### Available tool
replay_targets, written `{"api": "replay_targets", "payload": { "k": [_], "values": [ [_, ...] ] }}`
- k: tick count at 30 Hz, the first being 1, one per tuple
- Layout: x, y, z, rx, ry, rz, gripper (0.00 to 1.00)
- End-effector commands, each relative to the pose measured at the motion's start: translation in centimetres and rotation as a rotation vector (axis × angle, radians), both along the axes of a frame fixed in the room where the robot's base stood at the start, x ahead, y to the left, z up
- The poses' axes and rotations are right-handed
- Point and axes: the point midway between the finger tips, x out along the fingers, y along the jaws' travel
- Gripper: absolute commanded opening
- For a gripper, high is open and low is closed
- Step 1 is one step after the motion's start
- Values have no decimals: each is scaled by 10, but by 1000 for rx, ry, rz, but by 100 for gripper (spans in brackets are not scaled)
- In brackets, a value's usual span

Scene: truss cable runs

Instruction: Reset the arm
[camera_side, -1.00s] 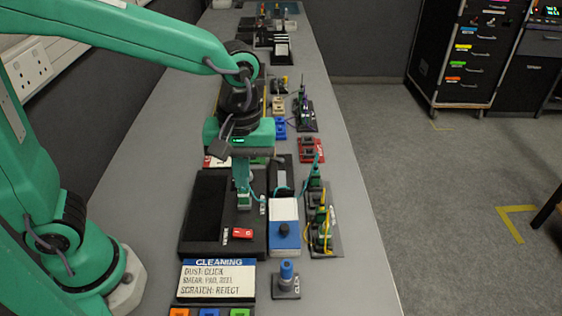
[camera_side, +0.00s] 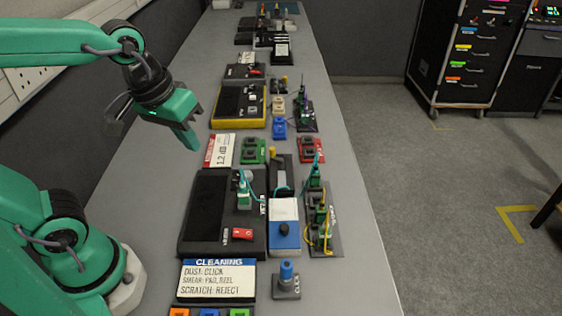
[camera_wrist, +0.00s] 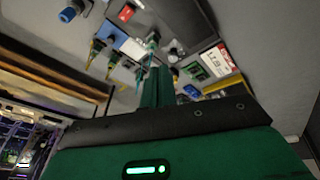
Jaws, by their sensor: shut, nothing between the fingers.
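My gripper (camera_side: 191,142) is at the upper left of the bench in the side view, raised and angled down to the right. It is shut and holds nothing. In the wrist view its two fingers (camera_wrist: 159,78) lie together. The black viewer box (camera_side: 212,215) with a red switch (camera_side: 237,234) sits on the bench below and to the right of my gripper. A green connector (camera_side: 243,192) with a teal cable stands upright on the right part of this box, apart from my gripper.
A "CLEANING" card (camera_side: 219,278), a blue-and-white box (camera_side: 284,228), a blue-topped clicker (camera_side: 286,280) and a rack of cabled connectors (camera_side: 322,215) stand nearby. Red (camera_side: 312,150) and green (camera_side: 254,151) holders and a yellow-edged box (camera_side: 238,105) lie farther back. The left bench strip is clear.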

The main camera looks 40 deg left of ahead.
Motion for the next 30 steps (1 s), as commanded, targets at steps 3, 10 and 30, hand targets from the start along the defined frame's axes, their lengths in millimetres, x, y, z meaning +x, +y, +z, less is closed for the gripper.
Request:
{"api": "replay_targets", "payload": {
  "k": [3,10,30],
  "values": [
    [-11,16,4,43,-75,-79,0],
    [-23,32,7,122,-164,-194,0],
    [-10,19,-4,148,-111,-342,42]
  ]
}}
